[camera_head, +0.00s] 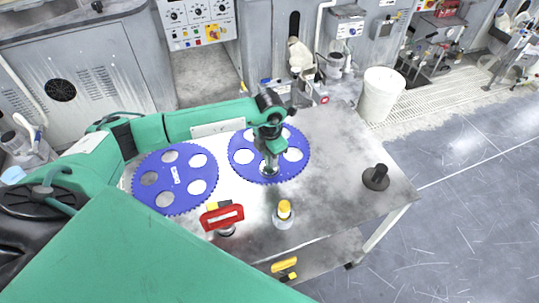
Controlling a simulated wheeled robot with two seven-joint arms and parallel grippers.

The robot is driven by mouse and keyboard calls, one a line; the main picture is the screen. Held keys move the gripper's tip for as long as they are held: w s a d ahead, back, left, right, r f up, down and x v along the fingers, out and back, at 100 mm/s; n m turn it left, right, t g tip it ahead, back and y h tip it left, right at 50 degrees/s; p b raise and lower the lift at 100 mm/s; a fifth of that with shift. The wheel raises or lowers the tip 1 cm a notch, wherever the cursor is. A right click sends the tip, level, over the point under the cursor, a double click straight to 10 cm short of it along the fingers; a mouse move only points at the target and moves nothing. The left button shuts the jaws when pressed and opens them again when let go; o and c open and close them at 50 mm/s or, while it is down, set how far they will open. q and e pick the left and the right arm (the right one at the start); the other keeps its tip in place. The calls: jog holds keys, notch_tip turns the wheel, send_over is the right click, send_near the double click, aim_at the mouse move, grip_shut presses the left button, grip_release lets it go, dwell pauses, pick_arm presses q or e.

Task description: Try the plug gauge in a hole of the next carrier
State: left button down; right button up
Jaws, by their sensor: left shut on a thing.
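Two blue toothed carriers with round holes lie on the grey table: a left carrier (175,199) with a small white label, and a right carrier (241,146). My left arm reaches across from the left, and my left gripper (268,160) points down over the near part of the right carrier. It is shut on a small metallic piece, apparently the plug gauge (269,172), at a near hole of that carrier. The gripper hides part of the carrier and much of the gauge. I cannot tell whether the gauge is inside the hole or just above it. My right gripper is out of view.
A black knob-like piece on a round base (376,178) stands at the table's right. A yellow-topped piece (284,209) and a red-framed holder (222,216) stand near the front edge. A white bin (381,95) stands beyond the table. The table's right part is mostly clear.

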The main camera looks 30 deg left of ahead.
pick_arm(q)
jog(key=shift+f+b, duration=0.4)
jog(key=shift+b, duration=0.05)
jog(key=c, duration=1.1)
grip_release()
jog(key=shift+o, duration=0.5)
jog(key=shift+f, duration=0.1)
